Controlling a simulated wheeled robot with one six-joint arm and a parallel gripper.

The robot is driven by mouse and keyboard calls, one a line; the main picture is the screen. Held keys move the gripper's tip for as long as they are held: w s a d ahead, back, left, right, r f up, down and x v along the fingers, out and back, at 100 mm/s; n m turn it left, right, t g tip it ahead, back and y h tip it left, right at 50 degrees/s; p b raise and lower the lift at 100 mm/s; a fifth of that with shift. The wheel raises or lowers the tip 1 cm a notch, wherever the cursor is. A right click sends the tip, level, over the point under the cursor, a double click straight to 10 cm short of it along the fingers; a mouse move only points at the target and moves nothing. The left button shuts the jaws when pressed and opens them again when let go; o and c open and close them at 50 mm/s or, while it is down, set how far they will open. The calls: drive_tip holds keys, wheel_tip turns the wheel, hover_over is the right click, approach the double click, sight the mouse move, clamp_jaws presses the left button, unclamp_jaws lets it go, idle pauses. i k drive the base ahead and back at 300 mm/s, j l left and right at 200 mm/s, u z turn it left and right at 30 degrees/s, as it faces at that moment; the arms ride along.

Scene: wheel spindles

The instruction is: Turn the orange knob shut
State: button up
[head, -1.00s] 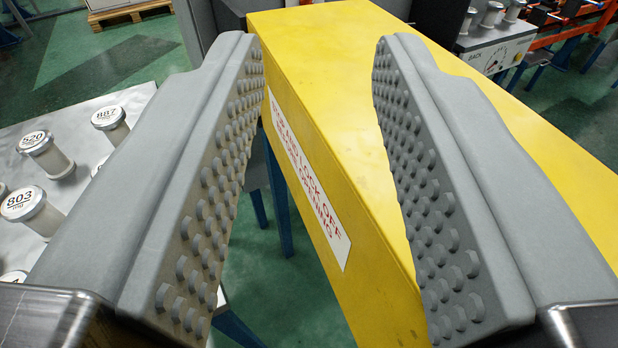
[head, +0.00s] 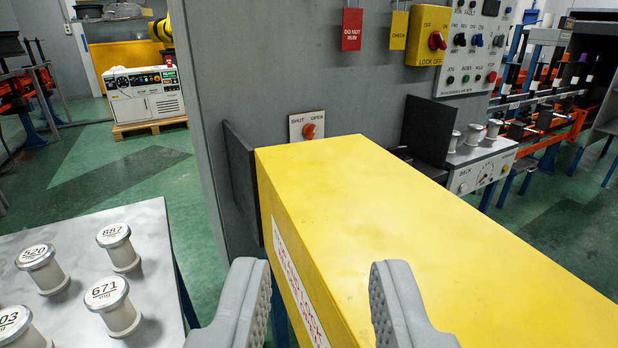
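The orange knob (head: 309,131) sits on a small pale plate marked SHUT and OPEN. The plate is on the grey cabinet wall (head: 280,75), just above the far end of a long yellow box. I cannot tell clearly which word the knob points to. My gripper (head: 322,285) shows at the bottom of the head view, open and empty, with its two grey ridged fingers well apart. It is far on the near side of the knob, and the yellow box shows between its fingers.
The yellow box (head: 400,190) fills the middle and right. A table (head: 75,225) with labelled white spools stands at left. A yellow LOCK OFF switch (head: 428,36) and hanging tags are higher on the wall. A dark upright panel (head: 427,128) stands right of the knob.

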sight(308, 130)
drive_tip(key=i+l, duration=0.3)
drive_tip(key=l, duration=0.15)
drive_tip(key=i+l, duration=0.35)
drive_tip(key=l, duration=0.15)
drive_tip(key=i+l, duration=0.3)
drive_tip(key=l, duration=0.15)
drive_tip(key=i+l, duration=0.3)
drive_tip(key=l, duration=0.2)
drive_tip(key=z, duration=0.05)
